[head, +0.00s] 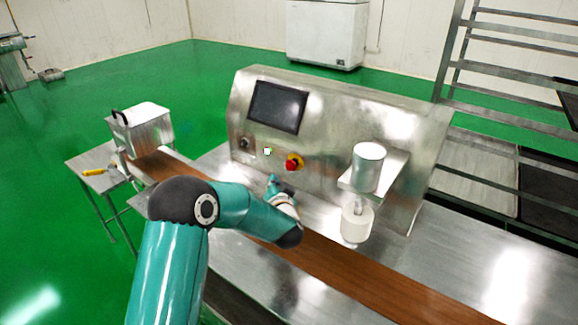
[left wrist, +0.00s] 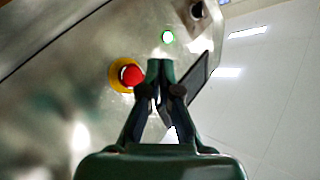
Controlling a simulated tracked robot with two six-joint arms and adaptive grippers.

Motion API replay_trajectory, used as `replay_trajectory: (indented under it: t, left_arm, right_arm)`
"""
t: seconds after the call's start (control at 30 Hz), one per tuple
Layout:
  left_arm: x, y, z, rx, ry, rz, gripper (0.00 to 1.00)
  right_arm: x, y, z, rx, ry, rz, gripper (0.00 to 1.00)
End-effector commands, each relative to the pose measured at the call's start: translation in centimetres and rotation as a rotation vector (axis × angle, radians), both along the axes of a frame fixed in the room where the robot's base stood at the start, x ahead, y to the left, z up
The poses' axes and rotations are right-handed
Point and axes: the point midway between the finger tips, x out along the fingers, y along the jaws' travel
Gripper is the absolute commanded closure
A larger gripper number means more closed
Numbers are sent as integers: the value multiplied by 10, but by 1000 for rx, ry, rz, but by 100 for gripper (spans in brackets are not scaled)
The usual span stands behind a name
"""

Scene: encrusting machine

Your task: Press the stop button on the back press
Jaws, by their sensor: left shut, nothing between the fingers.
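The steel machine panel (head: 340,130) stands upright behind the brown conveyor belt. A red stop button on a yellow base (head: 293,162) sits on its lower part, and the same red button shows in the left wrist view (left wrist: 131,76). A small lit green-white button (head: 267,151) is left of it; it also shows in the left wrist view (left wrist: 168,37). My left gripper (head: 272,180) is in front of the panel, just below these buttons. In the left wrist view its fingertips (left wrist: 160,68) are together and empty, beside the red button. Contact with the panel cannot be told. My right gripper is not seen.
A dark screen (head: 277,106) is set in the panel above the buttons, with a dark knob (head: 244,143) at left. A metal cylinder (head: 368,167) over a white nozzle part (head: 356,222) stands right of my arm. The brown belt (head: 350,275) runs below.

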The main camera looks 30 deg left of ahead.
Motion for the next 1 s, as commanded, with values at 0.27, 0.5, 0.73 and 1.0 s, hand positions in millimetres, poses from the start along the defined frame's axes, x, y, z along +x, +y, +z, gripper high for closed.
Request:
replay_trajectory:
  t: [0.27,0.5,0.73,1.0]
  left_arm:
    - [33,-3,1,-1,-1,0,100]
    - [43,-4,0,-1,-1,0,100]
    - [43,-4,0,0,0,0,100]
    - [43,-4,0,0,0,0,100]
  right_arm:
    - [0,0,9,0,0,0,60]
    - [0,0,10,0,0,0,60]
    - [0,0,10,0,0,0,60]
    - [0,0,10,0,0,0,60]
